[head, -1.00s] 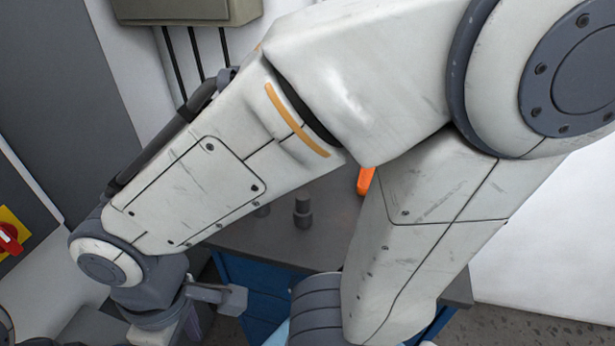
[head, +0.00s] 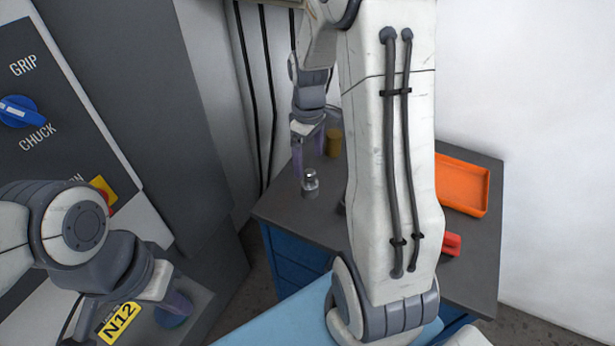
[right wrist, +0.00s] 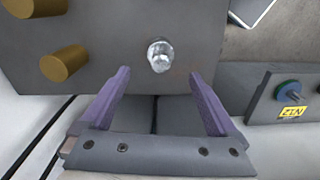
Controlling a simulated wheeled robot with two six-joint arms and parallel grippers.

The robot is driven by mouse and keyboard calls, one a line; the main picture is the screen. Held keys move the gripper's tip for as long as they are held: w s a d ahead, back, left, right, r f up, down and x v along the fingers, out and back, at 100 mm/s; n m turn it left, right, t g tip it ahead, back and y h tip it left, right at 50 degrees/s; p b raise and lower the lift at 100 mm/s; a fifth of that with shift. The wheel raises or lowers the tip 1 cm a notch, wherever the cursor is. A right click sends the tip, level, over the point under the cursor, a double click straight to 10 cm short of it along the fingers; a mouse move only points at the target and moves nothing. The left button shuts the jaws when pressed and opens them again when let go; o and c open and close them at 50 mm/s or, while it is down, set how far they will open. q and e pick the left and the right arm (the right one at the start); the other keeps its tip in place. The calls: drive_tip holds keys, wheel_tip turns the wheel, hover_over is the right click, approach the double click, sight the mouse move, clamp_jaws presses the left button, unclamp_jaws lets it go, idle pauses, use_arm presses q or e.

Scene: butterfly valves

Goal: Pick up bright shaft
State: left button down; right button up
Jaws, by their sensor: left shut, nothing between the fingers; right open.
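The bright shaft (head: 310,186), a short shiny metal piece, stands upright on the dark bench top (head: 278,205). It also shows in the right wrist view (right wrist: 160,56), ahead of the fingertips and roughly centred between them. My right gripper (head: 308,165) points down at the shaft with its purple fingers (right wrist: 159,75) open and nothing held. In the head view its fingers are close above or beside the shaft; contact cannot be told. My left gripper (head: 174,308) is at the lower left, well away from the bench, shut and empty, partly hidden by its own wrist.
Brass cylinders (right wrist: 65,63) stand near the shaft; one shows behind my right gripper (head: 333,142). An orange tray (head: 462,180) and a red object (head: 452,243) lie on the bench's right. A grey machine panel (head: 60,90) is at left. My right arm hides the bench's middle.

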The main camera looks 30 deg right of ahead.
sight(309, 171)
wheel_tip(309, 171, down, 4)
drive_tip(key=shift+s+f, duration=0.1)
drive_tip(key=shift+f, duration=0.15)
drive_tip(key=shift+s+f+p, duration=0.2)
drive_tip(key=shift+f+p, duration=0.6)
drive_tip(key=shift+f, duration=1.8)
drive_tip(key=shift+d, duration=0.1)
clamp_jaws()
